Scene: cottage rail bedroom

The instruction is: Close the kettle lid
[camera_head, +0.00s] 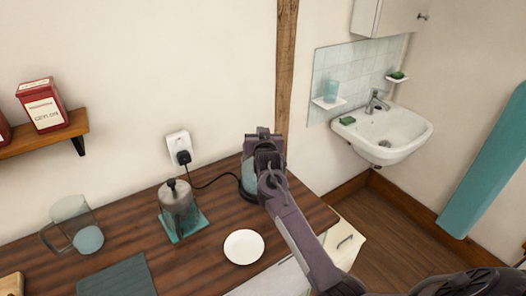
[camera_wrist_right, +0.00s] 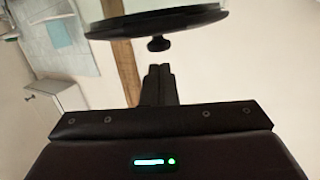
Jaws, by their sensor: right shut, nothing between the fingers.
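The kettle (camera_head: 248,180) stands at the right end of the wooden counter, mostly hidden behind my right gripper (camera_head: 262,140). In the right wrist view the picture is upside down. There the kettle's dark round lid (camera_wrist_right: 160,24) shows nearly edge-on, with a small black knob (camera_wrist_right: 158,44) and part of the glass body (camera_wrist_right: 108,8). I cannot tell whether the lid is fully down. My right gripper's fingers (camera_wrist_right: 158,72) are together and empty, pointing at the knob with a small visible gap. My left gripper is not in view.
A metal-and-glass press pot (camera_head: 178,203) stands on a teal mat (camera_head: 196,226). A white saucer (camera_head: 243,247) lies near the front edge, and a glass jug (camera_head: 72,222) stands at left. A black cord (camera_head: 208,183) runs from the wall socket (camera_head: 178,146) towards the kettle.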

